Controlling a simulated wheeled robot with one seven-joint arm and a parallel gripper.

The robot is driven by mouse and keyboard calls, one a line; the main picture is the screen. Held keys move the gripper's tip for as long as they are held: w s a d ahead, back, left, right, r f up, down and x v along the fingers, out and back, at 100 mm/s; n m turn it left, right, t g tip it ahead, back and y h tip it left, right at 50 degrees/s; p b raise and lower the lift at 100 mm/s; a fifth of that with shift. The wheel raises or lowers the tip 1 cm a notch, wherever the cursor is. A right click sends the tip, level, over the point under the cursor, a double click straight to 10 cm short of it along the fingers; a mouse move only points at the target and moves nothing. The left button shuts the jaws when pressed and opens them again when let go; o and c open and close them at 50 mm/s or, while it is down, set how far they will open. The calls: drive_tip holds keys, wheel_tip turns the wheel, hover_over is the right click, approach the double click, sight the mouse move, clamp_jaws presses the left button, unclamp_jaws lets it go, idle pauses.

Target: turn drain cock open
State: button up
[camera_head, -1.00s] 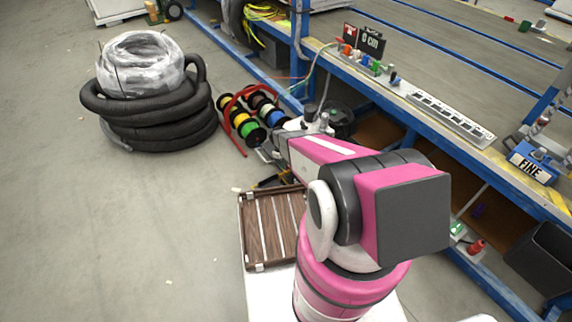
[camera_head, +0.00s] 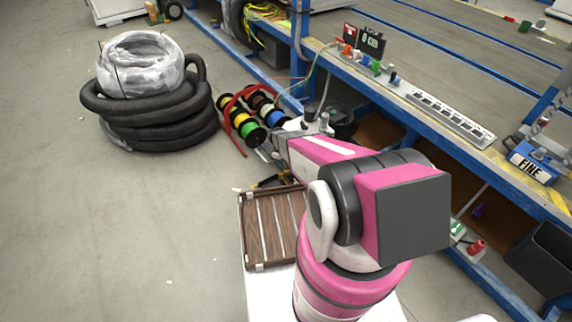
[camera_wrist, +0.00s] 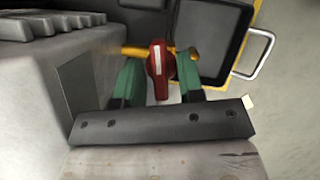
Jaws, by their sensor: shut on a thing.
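The drain cock's red handle (camera_wrist: 156,62), with a pale stripe along it, stands in the upper middle of the wrist view. A yellow pipe (camera_wrist: 133,51) runs sideways behind it. My gripper (camera_wrist: 158,70) has its green fingers on either side of the red handle and is shut on it. The cock's body under the handle is mostly hidden. In the head view my pink arm reaches away over the scene, and the cock and the fingertips cannot be made out.
A dark panel (camera_wrist: 208,45) with a yellow edge and a silver handle (camera_wrist: 258,52) is close on the right. In the head view, coiled black hose (camera_head: 150,125), cable spools (camera_head: 248,131) and a slatted wooden tray (camera_head: 270,230) lie near the blue-framed bench (camera_head: 410,118).

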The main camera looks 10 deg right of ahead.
drive_tip(key=shift+s+n+t+h, duration=0.1)
drive_tip(key=shift+n+t+h, duration=0.35)
drive_tip(key=shift+n, duration=1.35)
drive_tip(key=shift+n+t+h, duration=0.35)
drive_tip(key=shift+n+t, duration=0.4)
drive_tip(key=shift+n, duration=1.25)
drive_tip(key=shift+s+n+t, duration=0.1)
drive_tip(key=shift+n+t, duration=0.7)
drive_tip(key=shift+n, duration=1.2)
drive_tip(key=shift+n+t, duration=0.6)
drive_tip(key=shift+n, duration=1)
drive_tip(key=o, duration=0.5)
drive_tip(key=shift+o, duration=0.2)
